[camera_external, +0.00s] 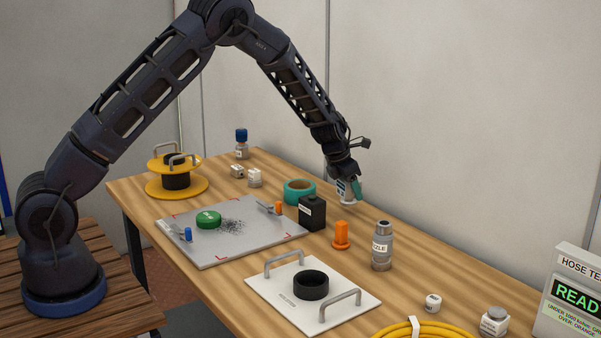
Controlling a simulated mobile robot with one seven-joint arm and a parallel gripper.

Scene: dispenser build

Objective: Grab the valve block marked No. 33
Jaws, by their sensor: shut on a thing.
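My gripper (349,190) is at the far right side of the table, behind the black box. It is shut on a small whitish block (347,202), mostly hidden between the fingers. I cannot read a number on it, and I cannot tell whether it touches the table. Two other small white blocks, one (237,170) and another (254,178), stand at the back beside the yellow spool. Their marks are too small to read.
Near my gripper are a teal tape roll (299,191), a black box (312,212), an orange part (341,235) and a grey nozzle bottle (382,246). A grey tray (205,253) and a white handled plate (270,290) lie in front. A wall stands behind the table.

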